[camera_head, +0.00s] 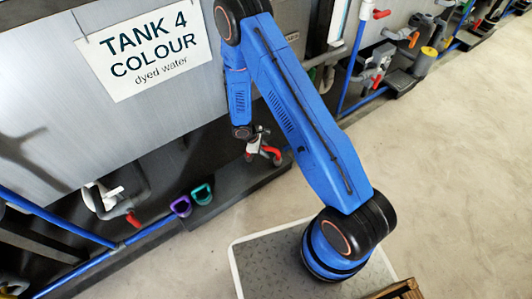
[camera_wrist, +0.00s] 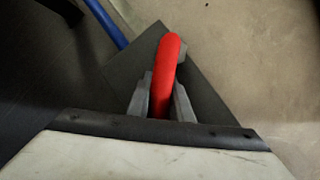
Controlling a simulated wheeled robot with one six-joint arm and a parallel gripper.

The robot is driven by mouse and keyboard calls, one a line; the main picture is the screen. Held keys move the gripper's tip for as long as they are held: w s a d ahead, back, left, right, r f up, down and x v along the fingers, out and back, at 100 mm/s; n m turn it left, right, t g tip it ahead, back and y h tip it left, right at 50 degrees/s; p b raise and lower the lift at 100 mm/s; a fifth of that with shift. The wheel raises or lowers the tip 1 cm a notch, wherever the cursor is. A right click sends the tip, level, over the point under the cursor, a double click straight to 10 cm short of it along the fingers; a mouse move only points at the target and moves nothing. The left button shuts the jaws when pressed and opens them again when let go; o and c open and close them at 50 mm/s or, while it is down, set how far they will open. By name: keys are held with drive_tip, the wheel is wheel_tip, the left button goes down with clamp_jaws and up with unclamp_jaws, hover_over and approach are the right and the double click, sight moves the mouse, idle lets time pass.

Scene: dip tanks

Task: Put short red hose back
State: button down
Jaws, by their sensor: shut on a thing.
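My gripper (camera_head: 264,149) hangs low in front of the tank wall in the head view, beside the dark ledge. Its fingers are closed on a short red piece (camera_head: 272,153), which I take to be the short red hose. In the wrist view, the red hose (camera_wrist: 166,70) stands between the two grey fingers of the gripper (camera_wrist: 161,98), and its rounded upper part reaches past the tips. Its lower part is hidden by the gripper. I cannot tell whether it touches the ledge.
Tank 4's sign (camera_head: 145,48) hangs on the grey tank wall. A purple loop (camera_head: 181,206) and a teal loop (camera_head: 202,194) sit by the dark ledge (camera_head: 235,195). A valve with a red handle (camera_head: 133,219) and a blue pipe (camera_head: 150,229) are to the left.

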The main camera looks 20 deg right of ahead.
drive_tip(key=shift+f, duration=0.4)
drive_tip(key=c, duration=1.6)
unclamp_jaws()
drive_tip(key=shift+f, duration=0.1)
